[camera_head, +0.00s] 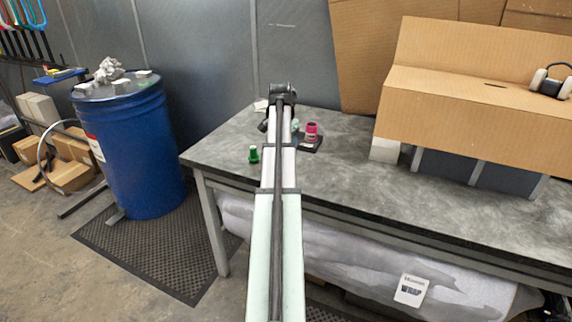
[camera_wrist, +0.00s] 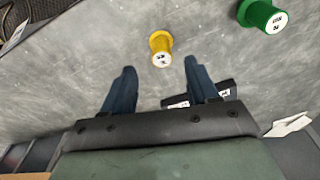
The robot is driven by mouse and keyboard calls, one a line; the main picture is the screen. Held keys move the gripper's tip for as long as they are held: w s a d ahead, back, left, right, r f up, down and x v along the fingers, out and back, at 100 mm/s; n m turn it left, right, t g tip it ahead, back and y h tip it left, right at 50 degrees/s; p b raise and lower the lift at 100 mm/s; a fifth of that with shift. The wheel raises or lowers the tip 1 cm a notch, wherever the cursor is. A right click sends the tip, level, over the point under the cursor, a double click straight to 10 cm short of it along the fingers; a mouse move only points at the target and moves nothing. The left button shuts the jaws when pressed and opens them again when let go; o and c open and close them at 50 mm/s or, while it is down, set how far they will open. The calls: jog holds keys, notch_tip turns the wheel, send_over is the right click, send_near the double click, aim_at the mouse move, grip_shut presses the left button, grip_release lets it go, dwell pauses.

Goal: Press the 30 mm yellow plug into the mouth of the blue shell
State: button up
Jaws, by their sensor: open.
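The yellow plug (camera_wrist: 161,48) stands on the grey table in the wrist view, with a dark-marked white label on its end. My gripper (camera_wrist: 160,66) is open and empty, with its two fingers pointing toward the plug and the plug beyond the gap between their tips. In the head view my arm hides the yellow plug. I cannot clearly make out the blue shell; a small pale blue-green thing (camera_head: 295,126) shows beside my arm, partly hidden. A magenta shell (camera_head: 312,130) stands to its right in the head view, at a dark base (camera_head: 313,145).
A green plug (camera_wrist: 262,16) stands right of the yellow one; it also shows left of my arm in the head view (camera_head: 253,154). A dark labelled piece (camera_wrist: 208,95) lies behind my right finger.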

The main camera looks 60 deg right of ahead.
jog(key=shift+d+f, duration=0.15)
jog(key=shift+f, duration=1.15)
jog(key=shift+d+f, duration=0.2)
jog(key=shift+f, duration=1.15)
jog(key=shift+d+f, duration=0.15)
jog(key=shift+f, duration=1.15)
jog(key=c, duration=0.9)
